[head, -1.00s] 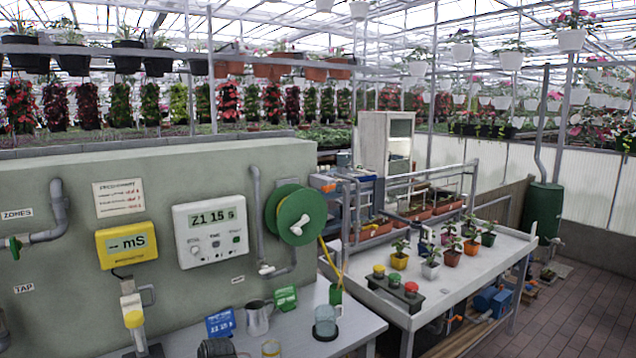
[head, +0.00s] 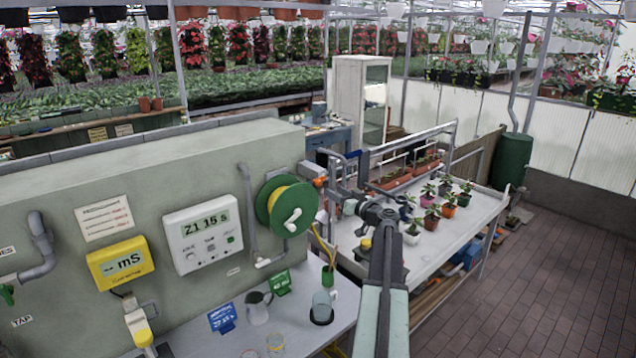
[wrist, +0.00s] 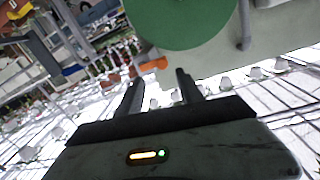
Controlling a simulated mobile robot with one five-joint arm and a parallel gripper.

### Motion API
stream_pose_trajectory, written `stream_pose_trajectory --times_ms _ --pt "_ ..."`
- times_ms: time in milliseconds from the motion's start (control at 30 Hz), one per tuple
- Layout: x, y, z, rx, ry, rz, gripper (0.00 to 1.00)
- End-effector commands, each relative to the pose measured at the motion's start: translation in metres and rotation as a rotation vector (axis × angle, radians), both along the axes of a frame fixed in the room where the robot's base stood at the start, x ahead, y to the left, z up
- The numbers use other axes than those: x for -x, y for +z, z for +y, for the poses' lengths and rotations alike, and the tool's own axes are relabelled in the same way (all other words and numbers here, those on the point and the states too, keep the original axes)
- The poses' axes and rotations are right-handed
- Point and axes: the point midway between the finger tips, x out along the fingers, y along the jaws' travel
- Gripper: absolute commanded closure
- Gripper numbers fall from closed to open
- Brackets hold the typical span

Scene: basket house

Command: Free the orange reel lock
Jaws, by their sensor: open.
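The hose reel (head: 268,206) is a green disc with yellow hose and a white crank, mounted on the right end of the grey-green wall. A small orange lock (head: 319,182) shows at its right edge. In the wrist view the orange lock (wrist: 153,64) lies beside the green reel disc (wrist: 180,18), beyond and roughly between my fingertips. My gripper (wrist: 158,82) is open and empty, its two dark fingers apart. In the head view my arm rises from the bottom and my gripper (head: 340,200) points left at the lock's side. A gap seems to remain; its depth is unclear.
A white bench (head: 470,228) with several potted plants stands right of my arm. The grey counter (head: 300,285) below the reel holds a metal jug (head: 257,307), a cup (head: 322,306) and small signs. Brick floor (head: 560,240) is free at right.

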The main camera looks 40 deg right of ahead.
Motion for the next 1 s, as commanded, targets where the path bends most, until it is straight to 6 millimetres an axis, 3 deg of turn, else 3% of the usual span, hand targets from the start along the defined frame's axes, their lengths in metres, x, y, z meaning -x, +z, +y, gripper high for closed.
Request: stream_pose_trajectory --times_ms 400,667,700,833,867,1000 --pt "-0.075 0.0 -0.003 -0.001 0.013 0.002 0.56" --pt "-0.081 0.0 -0.002 -0.001 0.014 0.002 0.56" --pt "-0.081 0.0 -0.001 -0.001 0.014 0.002 0.59" --pt "-0.081 0.0 -0.001 -0.001 0.014 0.002 0.95" --pt "-0.081 0.0 -0.001 -0.001 0.014 0.002 1.0" --pt "-0.084 0.0 0.0 -0.002 0.019 0.002 1.0"
